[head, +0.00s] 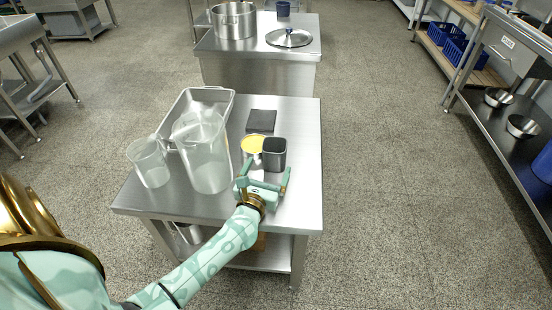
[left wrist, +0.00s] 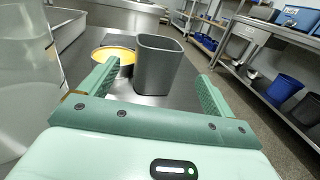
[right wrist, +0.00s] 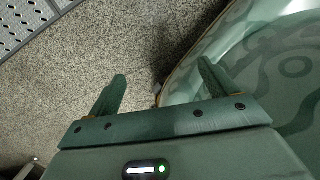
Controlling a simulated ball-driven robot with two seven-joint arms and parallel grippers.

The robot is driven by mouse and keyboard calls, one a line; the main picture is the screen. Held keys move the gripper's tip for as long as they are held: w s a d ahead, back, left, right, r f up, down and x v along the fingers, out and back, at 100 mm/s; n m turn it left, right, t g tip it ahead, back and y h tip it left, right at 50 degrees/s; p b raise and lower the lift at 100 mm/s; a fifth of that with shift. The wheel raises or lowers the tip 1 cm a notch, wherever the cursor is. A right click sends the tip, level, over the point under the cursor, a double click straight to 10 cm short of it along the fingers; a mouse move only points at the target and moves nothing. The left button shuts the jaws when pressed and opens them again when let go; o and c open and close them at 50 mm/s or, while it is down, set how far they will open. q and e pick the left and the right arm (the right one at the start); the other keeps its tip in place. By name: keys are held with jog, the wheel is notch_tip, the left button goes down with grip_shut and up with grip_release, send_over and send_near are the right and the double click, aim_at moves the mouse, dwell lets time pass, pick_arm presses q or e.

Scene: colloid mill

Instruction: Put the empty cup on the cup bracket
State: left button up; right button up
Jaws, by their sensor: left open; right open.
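A dark grey, square-sided cup (head: 274,155) stands upright near the right side of the steel table (head: 307,170). It also shows in the left wrist view (left wrist: 157,68); its inside is mostly hidden there, so I cannot tell from it whether it is empty. My left gripper (head: 264,173) is open on the near side of the cup. In the left wrist view the cup stands ahead of the spread fingers (left wrist: 153,75), apart from them. My right gripper (right wrist: 162,75) is open and empty above the speckled floor. I cannot make out a cup bracket in any view.
A round yellow-topped tub (head: 252,144) stands just left of the cup. A dark square pad (head: 261,120) lies behind. A clear pitcher (head: 204,155), a clear beaker (head: 149,165) and a metal tray (head: 216,94) fill the left side. A pot (head: 233,20) stands farther back.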

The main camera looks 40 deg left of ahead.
aim_at(271, 158)
pick_arm(q)
jog(key=x, duration=0.2)
jog(key=shift+w+a+f, duration=0.1)
jog(key=shift+w+a, duration=0.05)
jog(key=shift+w, duration=0.05)
jog(key=shift+w+a, duration=0.1)
jog(key=shift+w, duration=0.15)
jog(key=b+x, duration=0.1)
jog(key=x, duration=0.3)
jog(key=shift+w+a+b, duration=0.3)
jog(key=shift+w, duration=0.15)
pick_arm(e)
jog(key=shift+w+d+f+n, duration=0.15)
jog(key=shift+w+d+f, duration=0.15)
jog(key=shift+d, duration=0.25)
jog(key=shift+w+d+f+n, duration=0.15)
jog(key=shift+w+d+f, duration=0.15)
jog(key=shift+d, duration=0.2)
pick_arm(q)
jog(key=c, duration=1.2)
pick_arm(e)
jog(key=shift+s+d+h, duration=0.1)
jog(key=shift+d+h, duration=0.2)
pick_arm(q)
jog(key=shift+o, duration=0.2)
jog(key=shift+r, duration=0.25)
